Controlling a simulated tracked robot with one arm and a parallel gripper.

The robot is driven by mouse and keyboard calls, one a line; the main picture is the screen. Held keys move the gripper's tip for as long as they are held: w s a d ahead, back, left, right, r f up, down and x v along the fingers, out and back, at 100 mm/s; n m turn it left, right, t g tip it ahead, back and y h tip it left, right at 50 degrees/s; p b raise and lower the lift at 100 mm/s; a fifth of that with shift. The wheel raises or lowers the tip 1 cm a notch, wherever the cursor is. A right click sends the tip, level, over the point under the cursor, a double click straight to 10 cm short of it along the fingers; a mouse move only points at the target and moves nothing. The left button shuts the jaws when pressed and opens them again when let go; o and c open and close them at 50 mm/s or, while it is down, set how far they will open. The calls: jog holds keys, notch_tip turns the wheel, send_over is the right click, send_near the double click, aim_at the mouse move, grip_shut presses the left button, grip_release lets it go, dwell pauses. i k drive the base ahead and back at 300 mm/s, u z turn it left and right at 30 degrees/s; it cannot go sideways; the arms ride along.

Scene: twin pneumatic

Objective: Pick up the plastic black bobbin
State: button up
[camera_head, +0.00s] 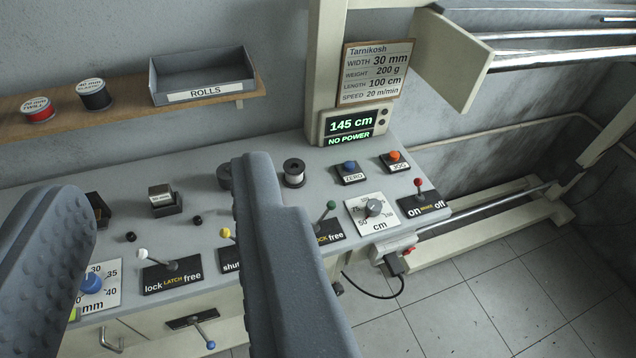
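A small bobbin (294,173) with a dark rim and a pale body stands upright on the grey bench top, right of my right finger. A dark round piece (224,176) sits just left of that finger, which partly hides it; I cannot tell if it is also a bobbin. My gripper (163,190) is open, its two grey fingers wide apart over the bench with nothing held between them. The bobbin lies outside the gap, beyond the right finger, and apart from it.
A wooden shelf (130,114) holds a red roll (37,110), a black roll (94,95) and a grey ROLLS tray (203,75). The bench carries levers, buttons, dials and a block (163,198). A display (350,124) reads 145 cm, NO POWER. Tiled floor lies right.

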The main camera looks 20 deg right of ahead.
aim_at(292, 177)
jog(key=u, duration=0.2)
jog(key=i, duration=0.9)
jog(key=z, duration=0.1)
